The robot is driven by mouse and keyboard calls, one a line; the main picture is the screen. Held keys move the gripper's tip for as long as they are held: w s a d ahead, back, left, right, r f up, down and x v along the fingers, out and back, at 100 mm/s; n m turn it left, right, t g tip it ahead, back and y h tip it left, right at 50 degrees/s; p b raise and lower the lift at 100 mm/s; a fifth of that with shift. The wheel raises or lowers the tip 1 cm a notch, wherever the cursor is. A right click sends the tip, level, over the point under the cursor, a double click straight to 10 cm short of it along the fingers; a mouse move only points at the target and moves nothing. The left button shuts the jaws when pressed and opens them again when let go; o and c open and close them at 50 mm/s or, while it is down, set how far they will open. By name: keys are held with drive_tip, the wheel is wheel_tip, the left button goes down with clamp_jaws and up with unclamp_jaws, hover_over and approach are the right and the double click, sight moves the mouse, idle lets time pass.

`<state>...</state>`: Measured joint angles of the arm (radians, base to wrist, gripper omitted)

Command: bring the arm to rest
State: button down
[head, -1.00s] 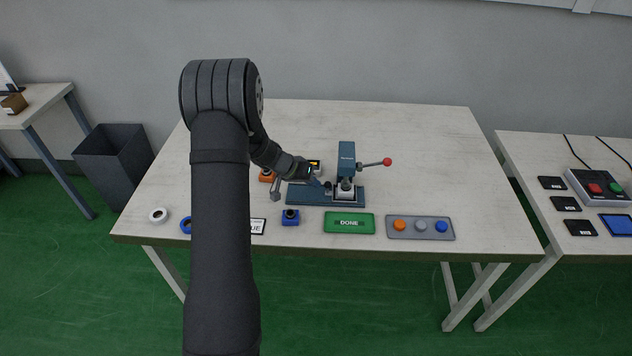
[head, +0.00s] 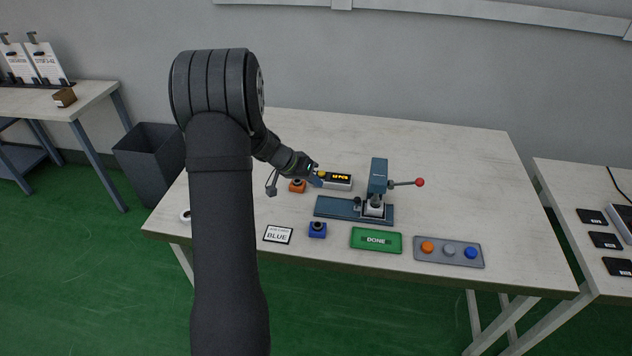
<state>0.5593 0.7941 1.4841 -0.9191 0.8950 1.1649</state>
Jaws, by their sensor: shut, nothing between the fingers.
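My gripper (head: 318,175) is in the head view over the middle of the table (head: 440,135). It is shut and empty. It is beside the left end of the small display box (head: 338,182), which reads in yellow; I cannot tell if they touch. The blue-grey press (head: 379,178) with its red-knobbed lever stands to the right of my gripper, apart from it. My upper arm hides part of the table's left side.
In front are a BLUE card (head: 278,235), a blue block (head: 318,230), a green DONE plate (head: 376,240) and a grey tray (head: 438,258) with coloured knobs. The table's back is clear.

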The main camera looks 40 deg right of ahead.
drive_tip(key=x, duration=0.9)
drive_tip(key=s+d, duration=0.2)
drive_tip(key=shift+s+d+f, duration=0.1)
drive_tip(key=shift+s+f, duration=0.05)
drive_tip(key=shift+s, duration=0.15)
drive_tip(key=shift+s+d, duration=0.35)
drive_tip(key=shift+s, duration=0.15)
